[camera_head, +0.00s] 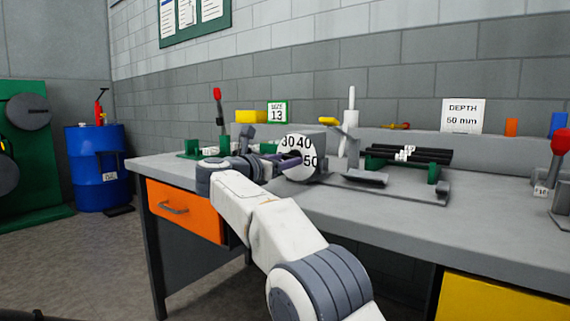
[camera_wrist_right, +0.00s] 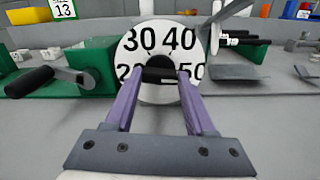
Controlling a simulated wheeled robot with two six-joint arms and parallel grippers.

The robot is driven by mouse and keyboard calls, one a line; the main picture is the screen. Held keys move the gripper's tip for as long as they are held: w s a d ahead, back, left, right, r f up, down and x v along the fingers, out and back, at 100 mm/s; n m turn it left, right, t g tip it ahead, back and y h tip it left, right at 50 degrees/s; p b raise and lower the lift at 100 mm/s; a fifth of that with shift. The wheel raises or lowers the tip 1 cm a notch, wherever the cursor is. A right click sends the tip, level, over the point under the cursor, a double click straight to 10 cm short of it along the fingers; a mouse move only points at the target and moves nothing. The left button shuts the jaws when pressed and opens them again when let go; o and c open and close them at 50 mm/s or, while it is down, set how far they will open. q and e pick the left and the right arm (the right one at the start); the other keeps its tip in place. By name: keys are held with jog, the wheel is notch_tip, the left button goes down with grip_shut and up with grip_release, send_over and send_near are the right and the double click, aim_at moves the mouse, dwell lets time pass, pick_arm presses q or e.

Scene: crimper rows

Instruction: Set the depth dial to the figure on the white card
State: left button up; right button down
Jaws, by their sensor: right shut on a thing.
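The depth dial (camera_head: 304,170) is a white disc on the bench, with 30, 40 and 50 readable in the head view. In the right wrist view the dial (camera_wrist_right: 158,95) shows 30 and 40 across the top, a partly covered 20 at left and 50 at right. My right gripper (camera_wrist_right: 160,76) has its purple fingers closed on the black knob (camera_wrist_right: 159,68) at the dial's centre. In the head view the right gripper (camera_head: 288,160) reaches the dial from the left. The white card (camera_head: 462,116) reads DEPTH 50 mm. My left gripper is not in view.
Right of the dial are a grey tray (camera_head: 364,177) and black rods (camera_head: 408,153) on a rack. A green card (camera_head: 277,111) reading SIZE 13 and a yellow block (camera_head: 251,116) stand behind. A red-knobbed lever (camera_head: 560,145) stands at far right. The front bench top is clear.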

jog(key=shift+a+f, duration=0.2)
jog(key=shift+c, duration=1.2)
grip_release()
jog(key=shift+d+r, duration=0.1)
jog(key=shift+s, duration=0.1)
jog(key=v, duration=1)
jog(key=shift+p, duration=0.35)
